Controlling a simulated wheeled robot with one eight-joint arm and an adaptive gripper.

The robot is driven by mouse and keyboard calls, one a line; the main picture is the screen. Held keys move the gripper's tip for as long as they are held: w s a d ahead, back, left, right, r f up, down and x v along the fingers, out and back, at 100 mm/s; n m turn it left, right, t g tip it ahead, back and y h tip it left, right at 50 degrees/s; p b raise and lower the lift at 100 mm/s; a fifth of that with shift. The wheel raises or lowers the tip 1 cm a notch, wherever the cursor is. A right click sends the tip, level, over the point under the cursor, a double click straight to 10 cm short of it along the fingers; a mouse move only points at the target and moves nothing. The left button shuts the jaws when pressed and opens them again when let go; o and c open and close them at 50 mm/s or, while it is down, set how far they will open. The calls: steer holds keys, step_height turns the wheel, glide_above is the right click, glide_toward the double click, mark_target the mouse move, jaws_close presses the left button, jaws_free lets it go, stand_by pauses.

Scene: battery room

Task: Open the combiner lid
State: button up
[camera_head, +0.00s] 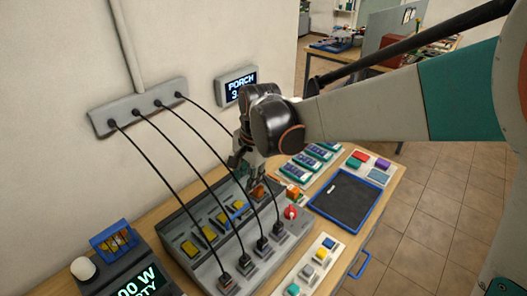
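The combiner seems to be the grey box (172,226) on the wooden bench. Several yellow-topped parts sit in a row in its upper face, and several black cables run down to plugs along its front. I cannot make out a separate lid or tell whether it is open or shut. My gripper (246,172) points down at the box's far right end, near an orange-brown part (259,191). My wrist and arm hide some of that area. The fingers are small and dark, so I cannot tell whether they are open, shut or touching the box.
The cables hang from a grey wall strip (100,122) across the box. A red knob (291,212) sits at the box's right end. A blue-rimmed dark tray (371,211), coloured blocks (321,253) and a display unit (140,282) share the bench. Tiled floor lies clear at right.

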mark_target(243, 209)
steer(key=x, duration=0.4)
steer(key=b+x, duration=0.1)
steer(key=x, duration=0.4)
steer(key=b+x, duration=0.1)
steer(key=x, duration=0.4)
steer(key=shift+s+d, duration=0.2)
steer(key=shift+s, duration=0.1)
steer(key=shift+c, duration=0.5)
jaws_close()
